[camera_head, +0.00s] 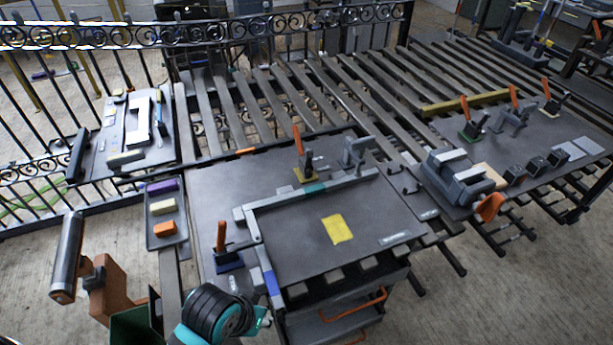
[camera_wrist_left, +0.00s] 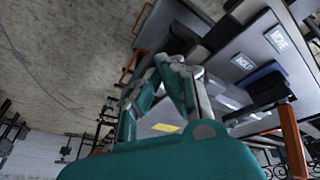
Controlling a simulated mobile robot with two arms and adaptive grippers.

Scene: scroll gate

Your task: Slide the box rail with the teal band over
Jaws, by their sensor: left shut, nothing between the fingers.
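The grey box rail with the teal band (camera_head: 314,188) lies along the back of the dark centre board, its band near the middle. Another grey rail with a blue band (camera_head: 272,283) runs down the left side and meets it at the corner. An orange-handled clamp on a yellow base (camera_head: 305,174) stands behind the teal-band rail, and one on a blue base (camera_head: 228,262) stands left of the other rail. My left gripper (camera_head: 265,320) is low at the front, apart from the teal-band rail. In the left wrist view its teal fingers (camera_wrist_left: 172,62) are shut and empty. My right gripper is out of view.
A yellow sheet (camera_head: 337,229) lies on the centre board. A tray with coloured blocks (camera_head: 165,241) is to the left. A right-hand board carries more clamps and a grey fixture (camera_head: 460,178). An orange drawer handle (camera_head: 355,305) juts out below the front edge.

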